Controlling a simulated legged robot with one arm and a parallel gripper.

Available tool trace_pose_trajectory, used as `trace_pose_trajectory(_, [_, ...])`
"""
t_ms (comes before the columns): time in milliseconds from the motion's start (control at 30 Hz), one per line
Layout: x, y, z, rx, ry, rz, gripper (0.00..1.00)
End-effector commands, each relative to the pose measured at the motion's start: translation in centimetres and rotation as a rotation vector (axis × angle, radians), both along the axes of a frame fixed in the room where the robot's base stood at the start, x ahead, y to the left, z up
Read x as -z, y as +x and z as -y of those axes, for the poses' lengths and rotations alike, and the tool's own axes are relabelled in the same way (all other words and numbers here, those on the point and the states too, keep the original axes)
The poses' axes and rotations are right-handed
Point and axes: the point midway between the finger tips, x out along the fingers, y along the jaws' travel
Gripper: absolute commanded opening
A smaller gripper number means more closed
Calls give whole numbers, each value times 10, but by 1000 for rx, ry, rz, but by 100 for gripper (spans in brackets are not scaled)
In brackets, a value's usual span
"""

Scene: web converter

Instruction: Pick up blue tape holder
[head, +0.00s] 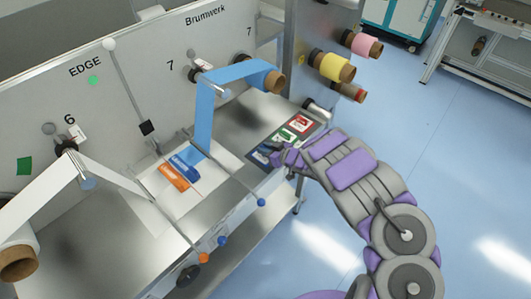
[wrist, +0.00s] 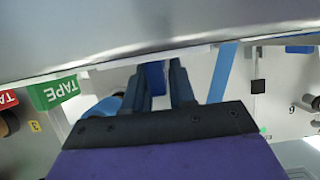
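The blue tape holder (head: 261,155) lies at the near end of a short row of holders on the machine's metal table, partly hidden by my gripper. My gripper (head: 277,156) reaches in from the right, right beside it. In the wrist view, my gripper's two dark fingers (wrist: 160,78) are apart. A blue piece (wrist: 155,76), which looks like the blue holder, shows in the gap between them, partly behind the left finger. I cannot tell whether the fingers touch it.
The green holder (head: 284,135) and the red holder (head: 301,123) lie just beyond the blue one. Tape rolls (head: 335,67) stick out from the machine's end. Open blue floor lies right.

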Motion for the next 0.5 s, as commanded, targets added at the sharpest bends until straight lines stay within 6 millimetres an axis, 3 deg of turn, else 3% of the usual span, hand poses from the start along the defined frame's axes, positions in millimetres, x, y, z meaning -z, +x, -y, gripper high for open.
trace_pose_trajectory(233, [0, 0, 0, 0, 0, 0, 1])
trace_pose_trajectory(500, [0, 0, 0, 0, 0, 0, 0])
